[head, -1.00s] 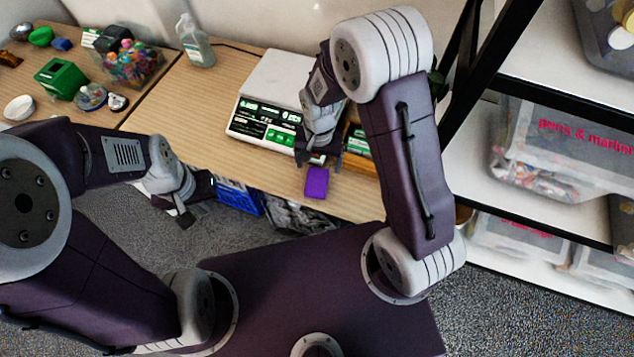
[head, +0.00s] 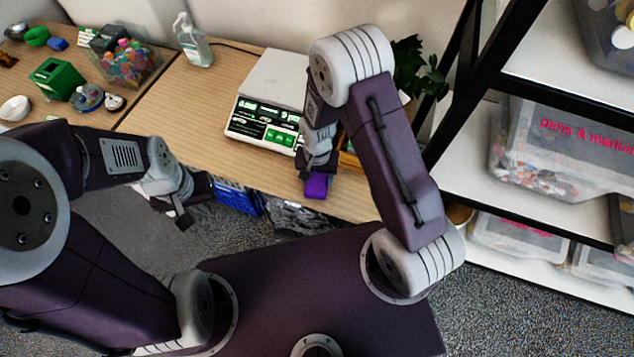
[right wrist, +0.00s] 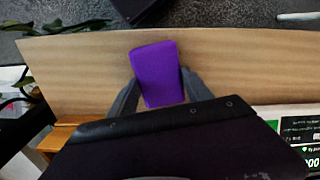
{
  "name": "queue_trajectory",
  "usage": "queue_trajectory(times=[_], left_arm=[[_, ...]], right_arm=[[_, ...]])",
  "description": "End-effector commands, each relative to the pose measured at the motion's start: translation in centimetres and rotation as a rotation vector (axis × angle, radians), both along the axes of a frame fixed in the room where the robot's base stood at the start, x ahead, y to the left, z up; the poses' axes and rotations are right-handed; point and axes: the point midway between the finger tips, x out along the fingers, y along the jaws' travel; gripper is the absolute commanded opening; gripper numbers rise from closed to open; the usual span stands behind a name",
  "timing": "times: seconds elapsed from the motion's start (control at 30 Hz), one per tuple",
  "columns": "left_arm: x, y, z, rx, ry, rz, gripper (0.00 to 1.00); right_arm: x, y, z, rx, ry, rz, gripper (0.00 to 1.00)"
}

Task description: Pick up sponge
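The purple sponge (head: 316,187) lies on the wooden tabletop close to its front edge. It also shows in the right wrist view (right wrist: 158,74). My right gripper (head: 316,180) is right over it, pointing down. In the right wrist view its two fingers (right wrist: 160,80) stand on either side of the sponge, very near its sides; I cannot tell whether they touch it. My left gripper (head: 195,204) is open and empty, in front of the table edge and far left of the sponge.
A white scale (head: 268,110) stands just left of my right arm. A plant (head: 418,68) is behind that arm. A black-framed shelf (head: 500,88) with clear bins is at right. A pump bottle (head: 193,40) and a green box (head: 58,78) stand at left.

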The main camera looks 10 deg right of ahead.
Motion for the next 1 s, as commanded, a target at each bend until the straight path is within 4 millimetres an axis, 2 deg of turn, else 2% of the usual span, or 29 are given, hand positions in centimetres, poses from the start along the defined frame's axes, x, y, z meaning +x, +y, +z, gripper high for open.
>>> queue_trajectory(times=[0.03,0.1,0.43,0.57,0.67,1.0], left_arm=[[0.0,0.0,0.0,0.0,0.0,0.0,0.0],[0.0,0.0,0.0,0.0,0.0,0.0,0.0],[0.0,0.0,0.1,0.0,0.0,0.0,0.0],[0.0,0.0,0.2,0.0,0.0,0.0,0.0],[0.0,0.0,0.4,0.0,0.0,0.0,0.0],[0.0,0.0,0.5,0.0,0.0,0.0,0.0]], right_arm=[[0.0,0.0,0.0,0.0,0.0,0.0,0.37],[0.0,0.0,0.0,0.0,0.0,0.0,0.2],[0.0,0.0,0.6,0.001,-0.001,0.0,0.2],[0.1,0.0,2.3,0.001,-0.003,0.0,0.2],[0.1,0.0,4.4,0.001,-0.005,0.0,0.2],[-1.9,-7.6,8.8,0.0,-0.003,-0.007,0.2]])
